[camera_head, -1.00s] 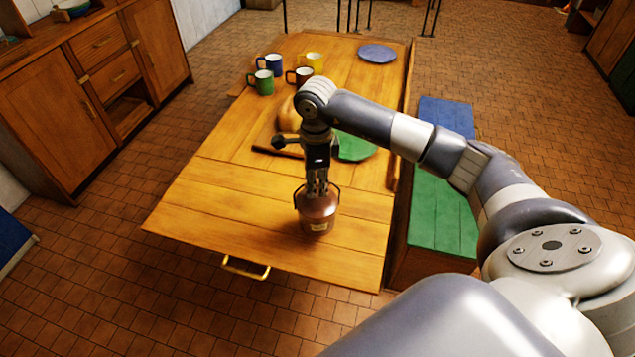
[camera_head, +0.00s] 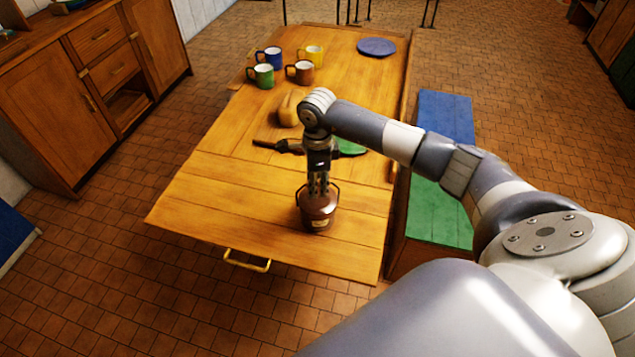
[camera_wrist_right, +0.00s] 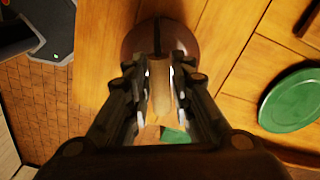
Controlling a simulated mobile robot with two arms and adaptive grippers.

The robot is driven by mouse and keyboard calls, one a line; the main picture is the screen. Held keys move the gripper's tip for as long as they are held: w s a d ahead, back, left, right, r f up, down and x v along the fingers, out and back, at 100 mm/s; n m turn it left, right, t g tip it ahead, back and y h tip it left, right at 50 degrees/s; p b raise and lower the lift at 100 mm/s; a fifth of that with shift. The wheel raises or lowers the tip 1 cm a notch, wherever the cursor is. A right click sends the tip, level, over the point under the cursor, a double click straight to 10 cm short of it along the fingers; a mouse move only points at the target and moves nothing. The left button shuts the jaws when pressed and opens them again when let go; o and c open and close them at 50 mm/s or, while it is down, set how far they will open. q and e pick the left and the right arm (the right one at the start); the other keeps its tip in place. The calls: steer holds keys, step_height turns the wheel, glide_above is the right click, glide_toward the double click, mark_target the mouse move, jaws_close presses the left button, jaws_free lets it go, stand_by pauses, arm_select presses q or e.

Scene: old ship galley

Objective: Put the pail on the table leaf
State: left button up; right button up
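The pail (camera_head: 317,213) is reddish brown with a pale label and an upright handle. It is upright over the near end of the table, at the table leaf (camera_head: 240,215); I cannot tell whether its base touches the wood. My right gripper (camera_head: 319,190) points down above it, shut on the pail's handle. In the right wrist view the fingers (camera_wrist_right: 164,85) lie on both sides of the tan handle grip, with the pail (camera_wrist_right: 187,40) beyond them, partly hidden. My left gripper is not in view.
Several mugs (camera_head: 263,75), a loaf (camera_head: 288,110), a dark-handled thing beside it, a green plate (camera_wrist_right: 292,100) and a blue plate (camera_head: 376,47) are farther up the table. A bench (camera_head: 438,215) stands right. The leaf is clear around the pail.

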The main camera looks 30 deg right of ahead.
steer(key=shift+o, duration=0.2)
steer(key=shift+r, duration=0.2)
steer(key=shift+w+r, duration=0.1)
steer(key=shift+r, duration=0.25)
step_height(320, 180, up, 10)
steer(key=b, duration=0.3)
steer(key=shift+f, duration=0.15)
steer(key=shift+r+b, duration=0.3)
steer(key=shift+r, duration=0.45)
steer(key=shift+a, duration=0.1)
